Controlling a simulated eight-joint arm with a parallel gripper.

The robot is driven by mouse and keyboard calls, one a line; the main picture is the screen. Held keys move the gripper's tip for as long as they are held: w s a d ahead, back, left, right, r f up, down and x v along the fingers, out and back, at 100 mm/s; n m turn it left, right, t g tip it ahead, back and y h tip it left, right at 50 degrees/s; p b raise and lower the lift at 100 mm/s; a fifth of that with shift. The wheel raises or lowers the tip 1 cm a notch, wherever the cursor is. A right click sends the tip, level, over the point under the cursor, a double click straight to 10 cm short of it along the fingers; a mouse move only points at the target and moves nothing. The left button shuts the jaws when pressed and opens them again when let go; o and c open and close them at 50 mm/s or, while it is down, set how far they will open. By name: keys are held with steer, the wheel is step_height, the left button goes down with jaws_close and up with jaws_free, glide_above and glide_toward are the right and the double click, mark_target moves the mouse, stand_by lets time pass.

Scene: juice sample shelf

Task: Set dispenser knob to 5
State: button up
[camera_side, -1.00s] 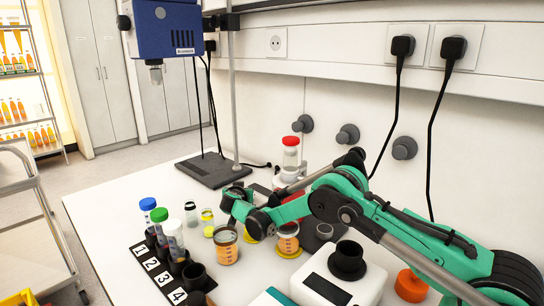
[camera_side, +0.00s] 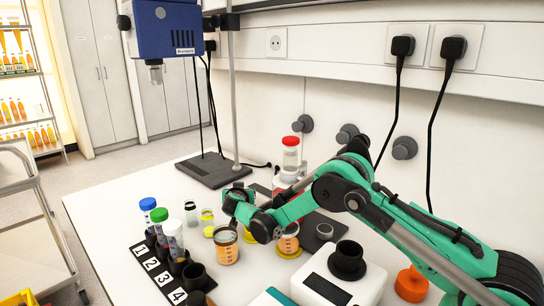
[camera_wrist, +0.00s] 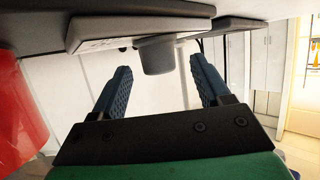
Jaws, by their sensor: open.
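In the wrist view, a dark grey round knob (camera_wrist: 155,56) projects from a grey panel (camera_wrist: 105,30). My gripper (camera_wrist: 160,63) is open, with one blue finger on each side of the knob in the picture. There is space between the fingers and the knob, and no contact shows. The panel has faint markings that I cannot read, so the knob's setting cannot be told. In the side view, my green wrist hangs low over the bench behind the orange-filled cup (camera_side: 226,250). My fingers and the knob cannot be made out there.
A red-capped bottle (camera_side: 291,155) stands behind my arm. A numbered black rack (camera_side: 150,262) with capped tubes is at front left. A white device with a black holder (camera_side: 348,262) stands at front right. The stand's dark base (camera_side: 207,170) lies at the back.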

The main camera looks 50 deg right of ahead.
steer(key=shift+v, duration=1.85)
steer(key=shift+w+d+r+g+y, duration=0.25)
steer(key=shift+d+g+y, duration=0.1)
steer(key=shift+g, duration=0.15)
steer(key=shift+w+d+r+g+y, duration=0.1)
steer(key=shift+r+g+y, duration=0.25)
steer(key=shift+g+y, duration=0.2)
steer(key=shift+w+d+r+g+y, duration=0.1)
steer(key=shift+r+g+y, duration=0.3)
steer(key=shift+y, duration=0.2)
steer(key=shift+x, duration=2.75)
steer(key=shift+a, duration=0.1)
steer(key=shift+s, duration=0.1)
jaws_close()
